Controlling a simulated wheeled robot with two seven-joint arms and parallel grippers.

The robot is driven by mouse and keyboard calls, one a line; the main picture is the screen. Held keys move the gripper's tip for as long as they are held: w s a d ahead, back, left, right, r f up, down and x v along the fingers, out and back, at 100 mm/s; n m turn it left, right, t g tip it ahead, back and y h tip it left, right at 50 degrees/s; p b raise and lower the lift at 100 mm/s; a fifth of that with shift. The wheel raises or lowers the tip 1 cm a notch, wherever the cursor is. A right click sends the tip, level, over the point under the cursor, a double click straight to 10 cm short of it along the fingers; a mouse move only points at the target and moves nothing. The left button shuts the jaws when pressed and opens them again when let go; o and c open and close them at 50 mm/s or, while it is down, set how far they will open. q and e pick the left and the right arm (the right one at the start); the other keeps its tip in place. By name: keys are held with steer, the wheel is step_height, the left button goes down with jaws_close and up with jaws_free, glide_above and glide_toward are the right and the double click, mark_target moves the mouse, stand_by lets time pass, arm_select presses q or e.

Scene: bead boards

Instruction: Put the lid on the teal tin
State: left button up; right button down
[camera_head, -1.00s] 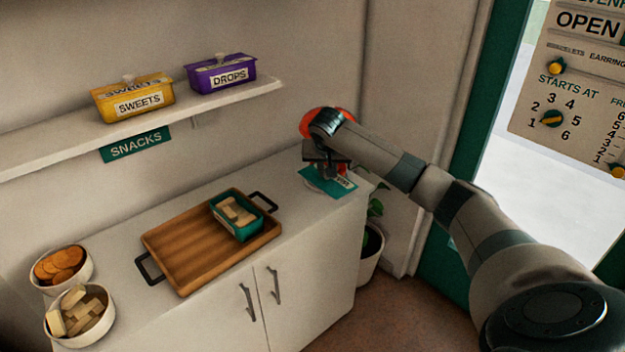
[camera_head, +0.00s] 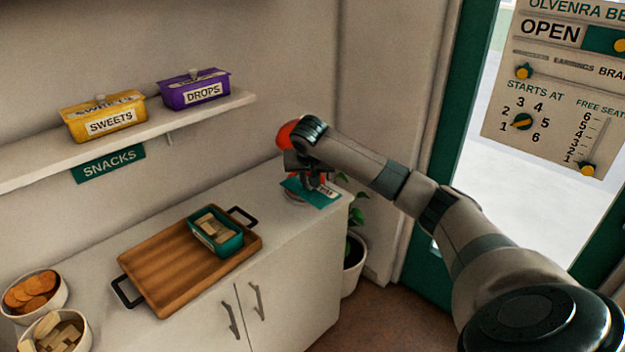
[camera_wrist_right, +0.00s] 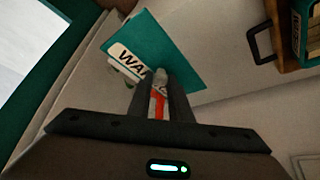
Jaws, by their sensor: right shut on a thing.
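The open teal tin (camera_head: 232,245) stands on the wooden tray, holding pale wafer-like pieces. Its edge also shows at the upper right of the right wrist view (camera_wrist_right: 298,45). The flat teal lid (camera_head: 325,195) with a white label is at the right end of the cabinet top. My right gripper (camera_head: 313,180) is above the lid and shut on it near its middle. In the right wrist view the lid (camera_wrist_right: 180,50) lies beyond the fingertips, its label partly covered by them. My left gripper is not in view.
The wooden tray (camera_head: 165,270) with black handles lies on the white cabinet. Two white bowls of snacks (camera_head: 62,290) stand at the left. Yellow (camera_head: 85,128) and purple (camera_head: 190,97) tins sit on the wall shelf. The cabinet top between tray and lid is clear.

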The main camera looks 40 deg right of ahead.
steer(key=w+a+p, duration=0.3)
steer(key=a, duration=0.6)
steer(key=w+a+r+p, duration=0.1)
steer(key=w+a+p, duration=0.3)
steer(key=a, duration=0.5)
steer(key=w+a+r+p, duration=0.1)
steer(key=w+a+p, duration=0.2)
steer(key=a, duration=0.6)
steer(key=shift+w+a+r+n, duration=0.15)
steer(key=shift+w+r+n, duration=0.1)
steer(key=shift+n, duration=0.15)
steer(key=shift+f, duration=0.1)
step_height(320, 180, down, 4)
steer(key=b, duration=0.3)
steer(key=shift+b, duration=0.35)
steer(key=shift+f, duration=0.15)
steer(key=shift+f+b, duration=0.4)
steer(key=shift+f, duration=0.5)
steer(key=shift+p, duration=0.85)
